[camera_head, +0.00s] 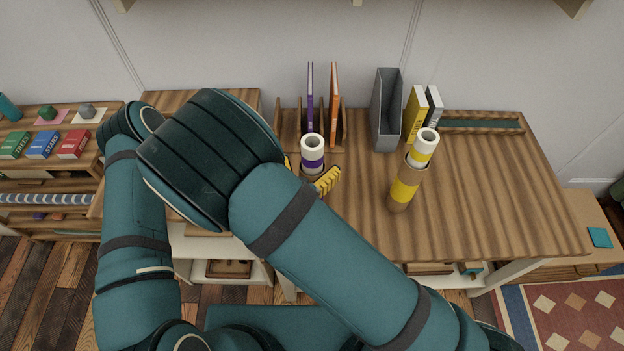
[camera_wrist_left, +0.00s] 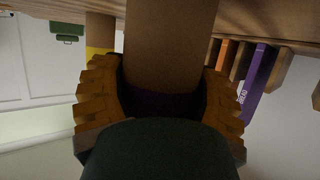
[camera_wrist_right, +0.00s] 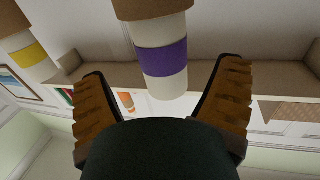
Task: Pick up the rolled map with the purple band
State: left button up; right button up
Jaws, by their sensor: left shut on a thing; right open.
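The rolled map with the purple band (camera_head: 312,142) is white and stands upright in a brown cardboard tube on the wooden desk. Only its upper part shows above the tube. My left gripper (camera_wrist_left: 160,85) is shut on that tube (camera_wrist_left: 168,45), around a dark purple band; my arm hides most of this in the head view. In the right wrist view the map's purple band (camera_wrist_right: 161,58) shows ahead between the open fingers, apart from both.
A similar white map with a yellow band (camera_head: 424,146) stands in its own brown tube (camera_head: 401,192) to the right. Behind are a slotted book rack (camera_head: 289,128), a grey file holder (camera_head: 385,115) and two books. The desk's right part (camera_head: 490,200) is clear.

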aim_at(314, 146)
jog(key=shift+x, duration=2.75)
jog(key=shift+a+r, duration=0.15)
grip_shut()
